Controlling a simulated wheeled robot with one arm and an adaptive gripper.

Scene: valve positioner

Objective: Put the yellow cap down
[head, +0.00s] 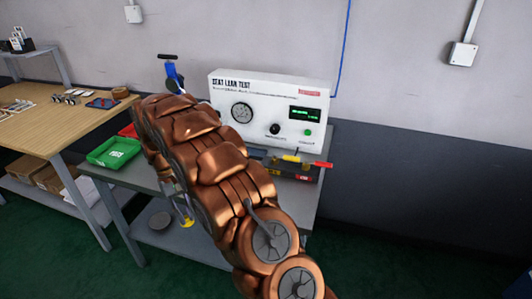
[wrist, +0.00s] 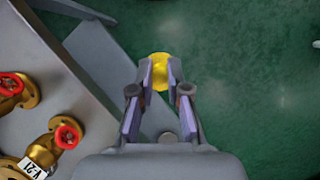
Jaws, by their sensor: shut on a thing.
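My gripper (wrist: 160,74) is shut on the yellow cap (wrist: 160,85), which shows as a round yellow disc between and beyond the fingertips in the wrist view. The cap is over the green floor, beside a grey metal surface. In the head view a yellow piece (head: 187,219), seemingly the cap, shows below the front edge of the grey bench (head: 146,180). My arm hides most of my gripper and the middle of the bench there.
A test panel (head: 264,110) stands on the bench. A green bin (head: 113,152) sits at its left end, with a red bin partly hidden behind. Brass valves with red handwheels (wrist: 67,134) are at left in the wrist view. A wooden table (head: 60,120) stands left.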

